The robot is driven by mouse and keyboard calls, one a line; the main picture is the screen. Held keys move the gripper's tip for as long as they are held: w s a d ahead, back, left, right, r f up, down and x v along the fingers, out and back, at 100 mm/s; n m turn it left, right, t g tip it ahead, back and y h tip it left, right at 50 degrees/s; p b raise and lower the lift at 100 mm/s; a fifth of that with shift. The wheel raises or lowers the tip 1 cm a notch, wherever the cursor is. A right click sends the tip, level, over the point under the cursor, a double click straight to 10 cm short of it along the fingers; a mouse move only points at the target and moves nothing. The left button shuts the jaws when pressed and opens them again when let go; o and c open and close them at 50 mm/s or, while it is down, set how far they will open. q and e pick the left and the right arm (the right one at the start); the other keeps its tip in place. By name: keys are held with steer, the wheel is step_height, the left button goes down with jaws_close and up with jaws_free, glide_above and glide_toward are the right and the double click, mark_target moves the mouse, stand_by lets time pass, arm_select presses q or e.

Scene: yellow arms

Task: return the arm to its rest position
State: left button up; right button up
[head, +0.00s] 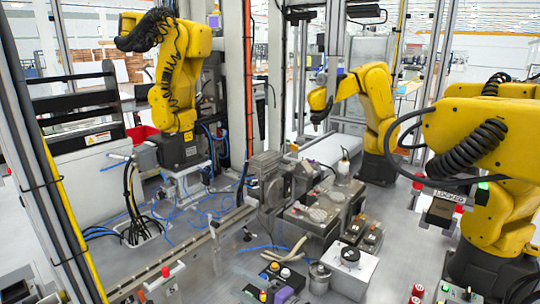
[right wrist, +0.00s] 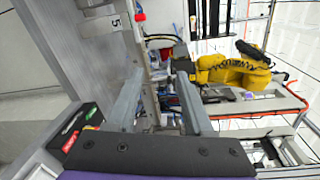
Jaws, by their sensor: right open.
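My right gripper (right wrist: 160,76) shows in the right wrist view. Its two grey fingers stand apart with nothing held between them. The dark plate and purple edge of its body fill the bottom of that view. The fingers point toward a metal structure and a yellow arm (right wrist: 232,70), which lies sideways in the picture. I cannot make out with certainty any part of my right arm in the head view. My left gripper is in neither view.
In the head view, yellow industrial arms stand at left (head: 172,85), centre right (head: 376,100) and right (head: 470,130). Metal fixtures (head: 310,215) and a button box (head: 282,271) stand on the grey table. A black box (right wrist: 80,130) is left of my fingers.

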arm_select(q)
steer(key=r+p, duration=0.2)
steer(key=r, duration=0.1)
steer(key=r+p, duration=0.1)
steer(key=p, duration=0.1)
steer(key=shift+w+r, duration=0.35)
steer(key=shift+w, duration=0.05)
arm_select(e)
steer(key=s+d+f+n+g+h, duration=0.2)
steer(key=s+d+f+n+h, duration=0.3)
steer(key=s+d, duration=0.5)
steer(key=s+d+f+n+g+h, duration=0.3)
steer(key=s+d+f+n+h, duration=0.2)
steer(key=d, duration=0.9)
steer(key=s+f+h, duration=0.3)
steer(key=s+f, duration=0.2)
steer(key=s, duration=0.1)
steer(key=shift+s+f+n, duration=0.15)
steer(key=shift+s+n, duration=0.1)
steer(key=shift+n, duration=0.05)
steer(key=shift+w+a, duration=0.1)
